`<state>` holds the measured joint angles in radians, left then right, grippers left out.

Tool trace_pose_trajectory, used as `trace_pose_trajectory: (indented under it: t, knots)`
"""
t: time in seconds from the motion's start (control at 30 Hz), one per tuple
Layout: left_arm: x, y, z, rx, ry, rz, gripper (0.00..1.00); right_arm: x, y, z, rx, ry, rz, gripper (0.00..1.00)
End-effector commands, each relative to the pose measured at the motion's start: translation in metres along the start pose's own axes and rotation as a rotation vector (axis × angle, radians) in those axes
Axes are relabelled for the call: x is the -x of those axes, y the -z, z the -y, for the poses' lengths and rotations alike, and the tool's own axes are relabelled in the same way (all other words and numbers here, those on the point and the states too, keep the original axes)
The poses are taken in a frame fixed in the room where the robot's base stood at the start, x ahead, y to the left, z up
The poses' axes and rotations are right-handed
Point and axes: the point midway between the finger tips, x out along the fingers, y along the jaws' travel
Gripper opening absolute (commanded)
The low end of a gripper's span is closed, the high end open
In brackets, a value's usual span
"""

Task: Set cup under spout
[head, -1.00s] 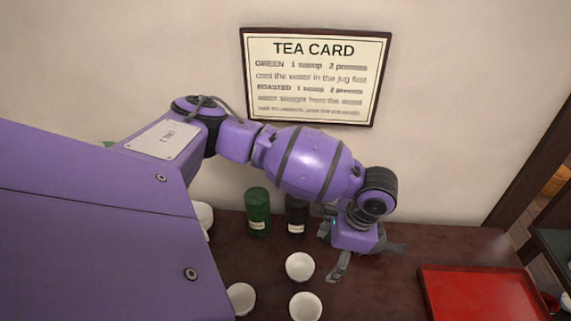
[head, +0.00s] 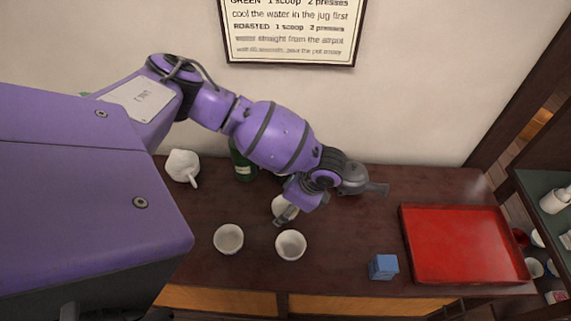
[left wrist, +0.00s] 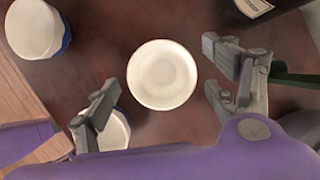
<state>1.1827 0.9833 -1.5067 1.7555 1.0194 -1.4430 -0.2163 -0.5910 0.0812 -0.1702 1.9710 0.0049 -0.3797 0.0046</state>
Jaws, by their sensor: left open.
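Three white cups stand on the dark wooden counter: a back cup (head: 279,204), partly hidden by my gripper, a front left cup (head: 228,241) and a front right cup (head: 290,246). My left gripper (head: 288,211) is open at the back cup, with one finger showing in front of it. In the left wrist view the back cup (left wrist: 162,76) lies between the spread fingers of the gripper (left wrist: 160,92), and they do not touch it. One finger partly covers another cup (left wrist: 115,132). A dark grey pot (head: 354,178) with a projecting spout or handle stands just right of the gripper.
A white pot (head: 182,165) and a green canister (head: 242,167) stand at the back left. A dark labelled canister (left wrist: 262,9) shows in the left wrist view. A blue cube (head: 383,267) lies near the front edge, beside a red tray (head: 462,246). The counter between the cups and cube is clear.

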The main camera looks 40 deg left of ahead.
Motion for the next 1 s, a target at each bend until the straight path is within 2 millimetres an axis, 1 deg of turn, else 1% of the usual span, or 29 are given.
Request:
trace_pose_trajectory:
  t: [0.07,0.27,0.37,0.6,0.7,0.87,1.0]
  knots:
    - [-0.0046,0.0006,-0.0001,-0.001,0.000,-0.001,0.79,-0.0007,0.0010,-0.0014,0.004,-0.001,-0.002,0.40]
    - [-0.0048,0.0005,0.0001,-0.001,0.001,-0.002,0.79,-0.0007,0.0003,-0.0026,0.011,0.000,-0.001,0.40]
    - [-0.0047,0.0005,0.0001,0.000,0.001,-0.002,0.68,-0.0008,-0.0010,-0.0029,0.012,0.000,0.001,0.40]
    - [-0.0046,0.0006,-0.0001,0.000,0.001,-0.002,0.37,-0.0011,-0.0030,-0.0001,0.011,0.005,0.005,0.40]
    - [-0.0046,0.0005,0.0000,0.000,0.001,-0.002,0.25,-0.0011,-0.0031,0.0014,0.008,0.006,0.005,0.40]
    - [-0.0045,0.0005,-0.0001,0.000,0.000,-0.002,0.25,-0.0012,-0.0029,0.0033,0.001,0.006,0.005,0.40]
    - [-0.0002,-0.0012,0.0002,0.000,0.001,-0.002,0.25,-0.0011,-0.0014,0.0045,-0.005,0.005,0.003,0.40]
